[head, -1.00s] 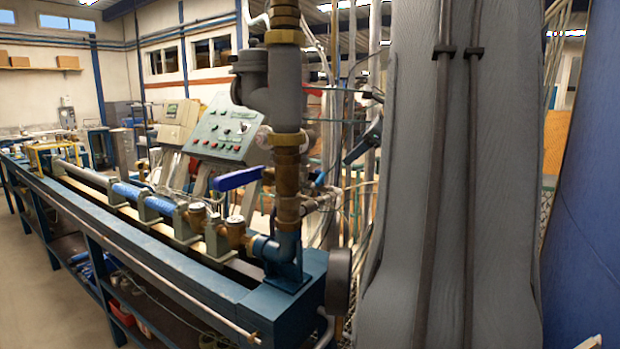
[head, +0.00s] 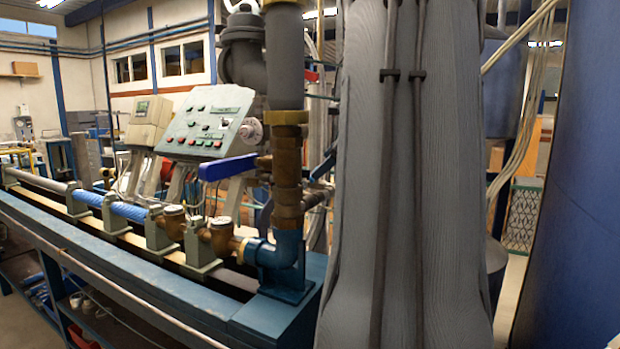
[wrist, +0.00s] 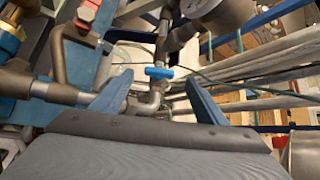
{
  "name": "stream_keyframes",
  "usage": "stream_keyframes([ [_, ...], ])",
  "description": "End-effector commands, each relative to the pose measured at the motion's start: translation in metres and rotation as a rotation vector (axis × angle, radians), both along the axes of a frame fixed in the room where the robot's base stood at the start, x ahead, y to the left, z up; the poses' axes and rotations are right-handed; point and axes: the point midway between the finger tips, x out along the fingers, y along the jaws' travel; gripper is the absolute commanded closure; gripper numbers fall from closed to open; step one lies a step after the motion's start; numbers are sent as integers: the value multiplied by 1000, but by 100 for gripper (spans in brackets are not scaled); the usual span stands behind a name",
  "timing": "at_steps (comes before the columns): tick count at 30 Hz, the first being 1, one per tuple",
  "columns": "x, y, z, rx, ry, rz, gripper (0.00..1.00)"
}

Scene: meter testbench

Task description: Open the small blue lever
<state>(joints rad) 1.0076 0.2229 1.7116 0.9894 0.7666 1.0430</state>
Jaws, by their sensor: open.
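The small blue lever (wrist: 158,72) shows in the wrist view as a short bright blue handle on a thin metal valve and pipe. My gripper (wrist: 157,82) is open, with one blue finger on each side of the lever in the picture. The lever appears beyond the fingertips, and I see no contact. The jaws look empty. In the head view my grey arm covers much of the area right of the vertical pipe, and I cannot make out the small lever there.
A larger blue lever (head: 228,167) sticks out left from the brass vertical pipe (head: 287,165). Behind it stands a sloped control panel (head: 205,122) with buttons. The blue bench (head: 130,275) runs to the left. In the wrist view, a red-handled part (wrist: 88,12) and pipes crowd the left.

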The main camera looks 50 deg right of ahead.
Motion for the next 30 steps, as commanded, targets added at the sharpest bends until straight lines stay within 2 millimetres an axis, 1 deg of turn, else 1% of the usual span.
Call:
stream_keyframes([
  [9, 38, -4, -28, 2, 2, 5, 33],
  [13, 50, -7, -37, 0, 1, 4, 33],
  [18, 57, -8, -43, 0, 0, 5, 33],
  [25, 57, -8, -43, -1, 1, 4, 33],
  [26, 57, -8, -43, -1, 1, 4, 34],
  [30, 57, -8, -43, -1, 1, 4, 58],
])
